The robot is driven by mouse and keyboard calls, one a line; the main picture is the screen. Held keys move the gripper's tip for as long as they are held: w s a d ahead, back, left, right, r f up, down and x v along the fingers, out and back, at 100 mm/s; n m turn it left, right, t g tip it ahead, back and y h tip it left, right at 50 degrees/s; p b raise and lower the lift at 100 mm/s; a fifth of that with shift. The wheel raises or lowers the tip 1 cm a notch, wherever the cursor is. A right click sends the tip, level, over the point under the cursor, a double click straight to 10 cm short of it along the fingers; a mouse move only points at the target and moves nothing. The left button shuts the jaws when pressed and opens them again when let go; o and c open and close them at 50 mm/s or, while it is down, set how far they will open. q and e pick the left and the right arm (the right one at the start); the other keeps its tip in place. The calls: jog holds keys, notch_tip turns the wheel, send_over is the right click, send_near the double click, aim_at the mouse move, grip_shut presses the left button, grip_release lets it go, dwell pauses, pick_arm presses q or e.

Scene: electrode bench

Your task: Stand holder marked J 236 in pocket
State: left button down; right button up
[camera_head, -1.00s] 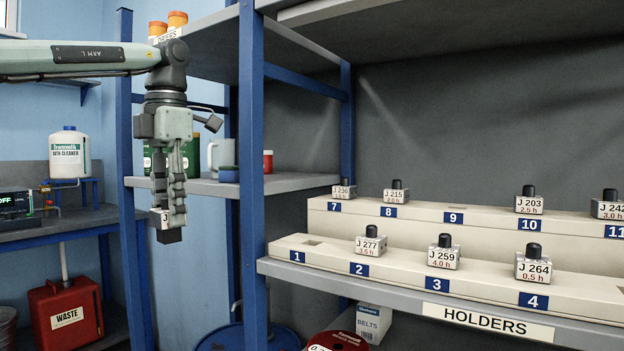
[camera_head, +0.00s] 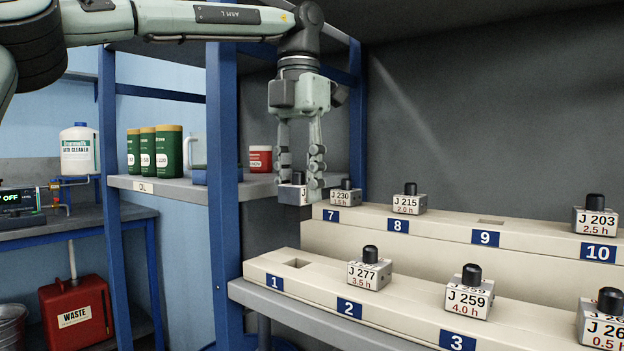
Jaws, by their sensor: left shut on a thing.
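My left gripper (camera_head: 299,182) points down and is shut on a small grey holder (camera_head: 292,195) with a black knob. Only a "J" shows on its label; a finger hides the number. It hangs in the air behind and above the left end of the front row. In the front row, pocket 1 (camera_head: 297,263) is an empty square recess. In the back row, pocket 9 (camera_head: 490,222) is also empty. My right gripper is out of view.
Holder J 277 (camera_head: 369,272) stands at 2 and J 259 (camera_head: 468,297) at 3. J 230 (camera_head: 344,196) stands at 7, close right of the held holder, and J 215 (camera_head: 408,204) at 8. A blue shelf post (camera_head: 224,190) rises left of the rack.

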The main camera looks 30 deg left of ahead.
aim_at(298, 219)
pick_arm(q)
jog(key=shift+s+f, duration=0.35)
jog(key=shift+f, duration=0.15)
notch_tip(298, 219, down, 3)
jog(key=shift+r, duration=0.1)
jog(key=shift+f, duration=0.65)
jog(key=shift+w+f, duration=0.1)
jog(key=shift+f, duration=0.25)
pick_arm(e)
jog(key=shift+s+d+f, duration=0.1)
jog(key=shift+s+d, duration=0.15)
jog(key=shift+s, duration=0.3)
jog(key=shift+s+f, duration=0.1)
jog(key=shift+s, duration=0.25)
pick_arm(q)
jog(key=shift+w, duration=0.1)
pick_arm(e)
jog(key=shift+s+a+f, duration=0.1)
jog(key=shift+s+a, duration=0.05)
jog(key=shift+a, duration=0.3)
